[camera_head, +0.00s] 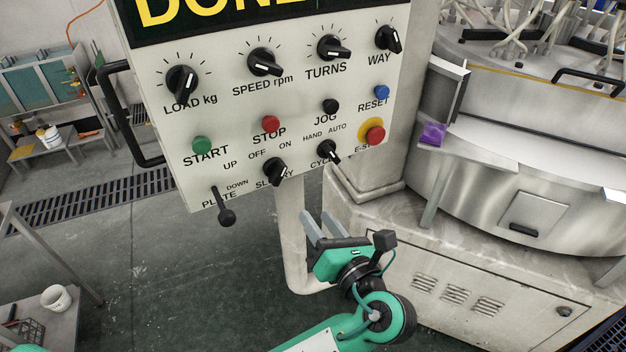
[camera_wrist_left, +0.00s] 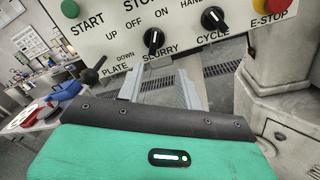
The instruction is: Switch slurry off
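The SLURRY knob (camera_head: 274,171) is a black rotary switch with a pale pointer line, low on the white control panel (camera_head: 230,120). It sits under the OFF and ON labels. Its pointer looks turned to the ON side in the head view, but it is small. The knob also shows in the left wrist view (camera_wrist_left: 154,39), above and beyond the fingers. My left gripper (camera_head: 319,224) is below and to the right of the knob, apart from it. Its two grey fingers stand apart with nothing between them (camera_wrist_left: 160,88). My right gripper is not in view.
Close to the knob are the CYCLE knob (camera_head: 329,151), the PLATE lever (camera_head: 223,207), the red STOP button (camera_head: 271,124) and the E-STOP (camera_head: 374,134). The machine body (camera_head: 460,250) stands at the right. A pale post (camera_head: 292,240) runs under the panel.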

